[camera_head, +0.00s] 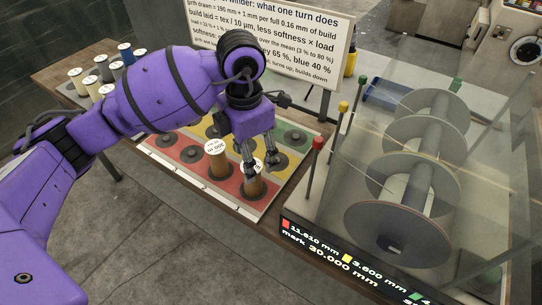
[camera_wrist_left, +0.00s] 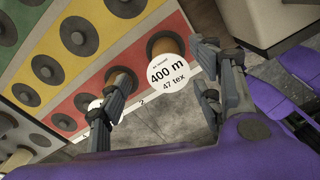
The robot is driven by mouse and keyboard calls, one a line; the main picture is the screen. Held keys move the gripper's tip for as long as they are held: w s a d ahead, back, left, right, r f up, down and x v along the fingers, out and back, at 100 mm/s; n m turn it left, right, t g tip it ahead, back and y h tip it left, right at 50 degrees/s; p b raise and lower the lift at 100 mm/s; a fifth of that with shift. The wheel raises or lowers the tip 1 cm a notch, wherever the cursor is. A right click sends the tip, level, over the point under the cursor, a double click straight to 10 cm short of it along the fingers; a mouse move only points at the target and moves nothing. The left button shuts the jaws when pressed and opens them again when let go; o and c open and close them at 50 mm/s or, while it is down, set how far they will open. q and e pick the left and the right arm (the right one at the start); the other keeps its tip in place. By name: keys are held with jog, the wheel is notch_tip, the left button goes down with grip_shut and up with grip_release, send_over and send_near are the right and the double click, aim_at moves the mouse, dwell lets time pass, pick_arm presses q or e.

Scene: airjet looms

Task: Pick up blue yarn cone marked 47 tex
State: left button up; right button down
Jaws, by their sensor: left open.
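My left gripper (camera_head: 259,163) is open on the red strip of the peg board, its fingers around or just above a brown cone (camera_head: 254,188) with a white top; contact cannot be told. In the left wrist view, a brown cone (camera_wrist_left: 160,43) with a white label reading "400 m, 47 tex" stands between the open fingers (camera_wrist_left: 160,65). A second brown cone (camera_head: 218,168) with a white label stands beside it on the red strip. A blue cone (camera_head: 126,54) stands far back left; its marking is too small to read. My right gripper is out of view.
The peg board (camera_head: 160,165) has red, yellow and green strips with several bare pegs. Several white and dark cones (camera_head: 90,82) stand at the table's back left. A clear-covered drum machine (camera_head: 400,225) and a red-topped post (camera_head: 317,146) stand close right. A sign (camera_head: 300,40) rises behind.

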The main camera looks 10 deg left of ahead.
aim_at(255, 189)
pick_arm(q)
jog(key=shift+w+f, duration=0.15)
jog(key=shift+w, duration=0.05)
jog(key=shift+s+f, duration=0.15)
jog(key=shift+f, duration=0.15)
jog(key=f, duration=0.1)
jog(key=s+f, duration=0.1)
jog(key=shift+f, duration=0.3)
notch_tip(255, 189, down, 4)
jog(key=shift+w+f+p, duration=0.1)
jog(key=shift+p, duration=0.2)
jog(key=shift+d, duration=0.1)
jog(key=c, duration=1.3)
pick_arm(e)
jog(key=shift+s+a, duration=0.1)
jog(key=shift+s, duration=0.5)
